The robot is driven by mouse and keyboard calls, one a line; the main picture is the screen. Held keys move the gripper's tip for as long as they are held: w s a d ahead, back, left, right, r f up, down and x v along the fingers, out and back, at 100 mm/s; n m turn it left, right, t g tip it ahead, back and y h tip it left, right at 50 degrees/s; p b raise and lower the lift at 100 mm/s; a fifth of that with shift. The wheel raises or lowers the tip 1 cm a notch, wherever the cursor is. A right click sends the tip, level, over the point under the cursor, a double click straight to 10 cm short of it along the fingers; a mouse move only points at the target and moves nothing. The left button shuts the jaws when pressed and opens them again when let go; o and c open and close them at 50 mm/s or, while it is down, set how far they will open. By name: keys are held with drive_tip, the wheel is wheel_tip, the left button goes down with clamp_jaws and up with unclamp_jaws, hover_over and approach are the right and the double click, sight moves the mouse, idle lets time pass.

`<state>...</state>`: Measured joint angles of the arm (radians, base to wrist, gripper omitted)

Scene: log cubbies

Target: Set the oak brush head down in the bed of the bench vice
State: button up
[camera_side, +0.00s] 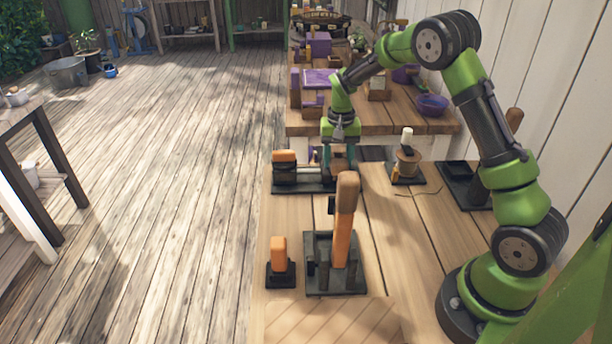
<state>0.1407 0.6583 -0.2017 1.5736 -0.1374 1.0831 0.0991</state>
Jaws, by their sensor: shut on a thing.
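My gripper (340,160) points down at the far part of the wooden bench, its fingers shut on a small brown block, which I take as the oak brush head (341,164). The fingers hide much of it. It is over or at the right end of a long dark base (305,187), which looks like the bench vice. An orange-topped block with dark sides (284,168) stands at the left end of this base. I cannot tell whether the brush head touches the bed.
Nearer stands a dark fixture (322,285) holding a tall orange and brown handle (345,220). A small orange block (279,252) on a dark foot is left of it. A spool stand (408,165) is to the right. The bench's right middle is fairly clear.

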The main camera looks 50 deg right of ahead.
drive_tip(key=shift+r, duration=0.8)
drive_tip(key=shift+f, duration=0.75)
idle(0.9)
drive_tip(key=o, duration=1.2)
drive_tip(key=shift+f, duration=0.1)
